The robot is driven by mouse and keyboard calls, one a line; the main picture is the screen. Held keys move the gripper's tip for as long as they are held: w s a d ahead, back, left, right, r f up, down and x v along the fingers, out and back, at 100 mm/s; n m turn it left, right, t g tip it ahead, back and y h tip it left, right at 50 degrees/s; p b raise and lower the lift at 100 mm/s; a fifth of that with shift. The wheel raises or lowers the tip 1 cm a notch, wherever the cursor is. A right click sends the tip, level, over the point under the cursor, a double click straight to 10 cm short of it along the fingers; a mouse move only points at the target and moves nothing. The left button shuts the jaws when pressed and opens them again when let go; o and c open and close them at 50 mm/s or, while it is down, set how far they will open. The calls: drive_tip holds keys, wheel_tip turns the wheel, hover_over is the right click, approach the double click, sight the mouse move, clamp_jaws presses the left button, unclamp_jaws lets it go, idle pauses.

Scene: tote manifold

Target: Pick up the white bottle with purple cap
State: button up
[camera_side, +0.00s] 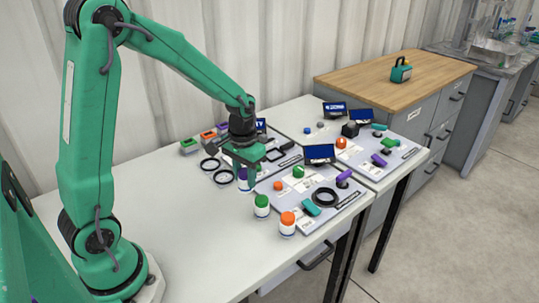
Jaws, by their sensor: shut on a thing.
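The white bottle with purple cap (243,184) stands upright over the white table, behind the green-capped and orange-capped bottles. My gripper (243,168) points down from above and is shut on this bottle near its cap. The fingers hide part of the cap and upper body. I cannot tell whether the bottle's base touches the table. A white bottle with green cap (262,206) and a white bottle with orange cap (287,224) stand upright in front, apart from my gripper.
A grey board (330,205) with small coloured parts and a dark screen (320,153) lies right of the bottles. Black rings (223,177) and several coloured boxes (189,146) sit behind and left. The table's left front (190,225) is clear.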

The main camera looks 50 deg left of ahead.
drive_tip(key=s+d+r, duration=0.2)
drive_tip(key=d+r, duration=0.2)
drive_tip(key=d, duration=0.3)
drive_tip(key=shift+s+d+r, duration=0.15)
drive_tip(key=shift+d+r, duration=0.1)
drive_tip(key=shift+r, duration=0.05)
idle(0.3)
drive_tip(key=w+d, duration=0.2)
drive_tip(key=w, duration=0.8)
drive_tip(key=w+d+f, duration=0.1)
drive_tip(key=w+d, duration=0.2)
drive_tip(key=w, duration=0.7)
drive_tip(key=shift+w+d+f, duration=0.15)
drive_tip(key=shift+w+d, duration=0.05)
drive_tip(key=shift+w, duration=0.15)
drive_tip(key=shift+f, duration=0.25)
drive_tip(key=shift+f, duration=3.75)
